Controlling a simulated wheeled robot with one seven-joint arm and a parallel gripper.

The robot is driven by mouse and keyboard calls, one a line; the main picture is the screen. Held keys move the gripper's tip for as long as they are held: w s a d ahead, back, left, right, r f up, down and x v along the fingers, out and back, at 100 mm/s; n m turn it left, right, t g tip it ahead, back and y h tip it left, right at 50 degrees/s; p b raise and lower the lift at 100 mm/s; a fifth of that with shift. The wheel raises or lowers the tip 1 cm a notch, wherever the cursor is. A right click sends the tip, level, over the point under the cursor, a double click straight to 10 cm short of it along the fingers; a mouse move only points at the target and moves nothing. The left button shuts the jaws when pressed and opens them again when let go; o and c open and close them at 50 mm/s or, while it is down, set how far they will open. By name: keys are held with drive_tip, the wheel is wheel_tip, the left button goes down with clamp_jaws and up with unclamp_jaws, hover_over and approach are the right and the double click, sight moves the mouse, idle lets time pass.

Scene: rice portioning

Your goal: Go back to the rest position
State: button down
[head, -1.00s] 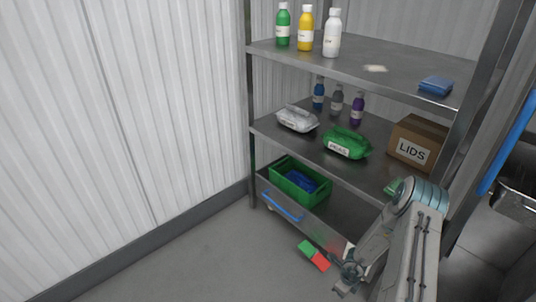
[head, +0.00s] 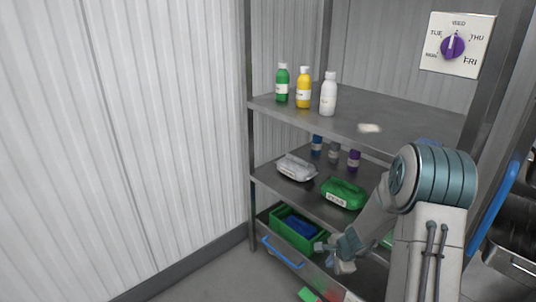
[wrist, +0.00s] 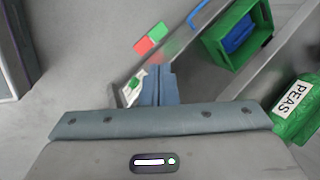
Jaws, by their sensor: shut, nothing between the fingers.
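My gripper (head: 328,252) is shut and empty. In the head view it hangs in front of the shelf's lowest level, just right of the green crate (head: 278,232). In the wrist view its closed fingers (wrist: 157,72) point away from me, with nothing between them. My forearm hides the right part of the middle shelf in the head view. The wrist view also shows the green crate (wrist: 235,32) with a blue thing inside, and the green PEAS bag (wrist: 297,108) at the right edge.
The metal shelf (head: 255,177) holds bottles, a white bag (head: 296,167) and the peas bag (head: 343,192). A blue-handled drawer front (head: 282,252) is low down. A red and green block (head: 309,295) lies on the floor. A day dial (head: 454,46) is upper right. Floor at left is clear.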

drive_tip(key=s+a+r+n+p, duration=0.2)
drive_tip(key=s+r+n, duration=0.1)
drive_tip(key=r, duration=0.5)
drive_tip(key=s+a+r+n+p, duration=0.3)
drive_tip(key=r, duration=0.5)
drive_tip(key=s+a+r+n+p, duration=0.2)
drive_tip(key=s+r+n, duration=0.15)
drive_tip(key=r, duration=0.55)
drive_tip(key=s+d+r+n+g+h+p, duration=0.1)
drive_tip(key=s+r+n+p, duration=0.5)
drive_tip(key=s+r, duration=0.8)
drive_tip(key=s+d+h+p, duration=0.1)
drive_tip(key=s, duration=0.2)
drive_tip(key=shift+r+n+g, duration=0.3)
drive_tip(key=shift+r+n, duration=0.05)
drive_tip(key=shift+r, duration=0.05)
drive_tip(key=c, duration=2.1)
unclamp_jaws()
drive_tip(key=shift+c, duration=0.2)
